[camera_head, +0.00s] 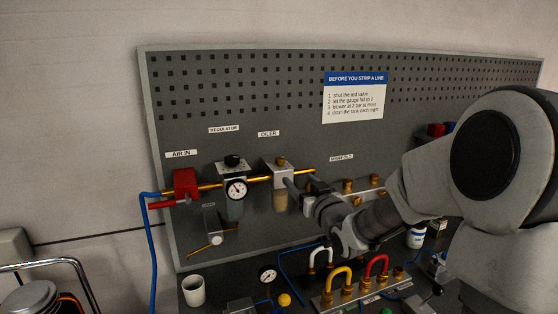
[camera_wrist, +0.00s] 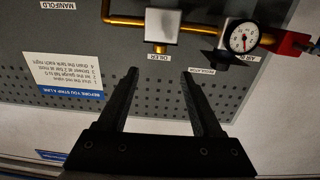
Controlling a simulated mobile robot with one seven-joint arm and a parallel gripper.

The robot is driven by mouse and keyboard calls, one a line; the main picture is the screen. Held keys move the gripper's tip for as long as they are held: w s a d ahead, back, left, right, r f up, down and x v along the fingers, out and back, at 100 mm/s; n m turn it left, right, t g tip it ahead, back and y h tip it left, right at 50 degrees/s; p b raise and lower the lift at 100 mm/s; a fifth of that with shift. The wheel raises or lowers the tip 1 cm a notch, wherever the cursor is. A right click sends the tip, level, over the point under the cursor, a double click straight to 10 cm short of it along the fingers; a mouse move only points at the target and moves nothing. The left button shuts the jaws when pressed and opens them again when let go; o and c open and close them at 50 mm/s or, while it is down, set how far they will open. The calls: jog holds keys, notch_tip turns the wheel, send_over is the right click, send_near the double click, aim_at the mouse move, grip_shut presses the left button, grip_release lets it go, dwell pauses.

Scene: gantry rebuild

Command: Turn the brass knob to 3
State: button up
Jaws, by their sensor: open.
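A small brass knob (camera_head: 281,160) sits on top of the pale oiler block, under the OILER label, on the grey pegboard panel. In the wrist view, which is upside down, the brass knob (camera_wrist: 161,49) shows just beyond the gap between my fingertips. My gripper (camera_head: 301,181) is at the right side of the oiler in the head view. No scale or number on the knob is readable.
Left of the oiler are the regulator's gauge (camera_head: 236,190) and a red valve (camera_head: 185,184). More brass knobs (camera_head: 347,185) are on the manifold, close to my arm. Below stand a white cup (camera_head: 193,290), a loose gauge (camera_head: 267,275) and coloured loops (camera_head: 340,278). The upper panel is mostly clear.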

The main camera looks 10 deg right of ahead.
aim_at(282, 162)
jog(key=w+a+p, duration=0.1)
jog(key=w, duration=0.4)
jog(key=w+p, duration=0.1)
jog(key=w, duration=0.4)
jog(key=w+a+p, duration=0.1)
jog(key=w, duration=0.4)
jog(key=shift+a, duration=0.35)
grip_shut()
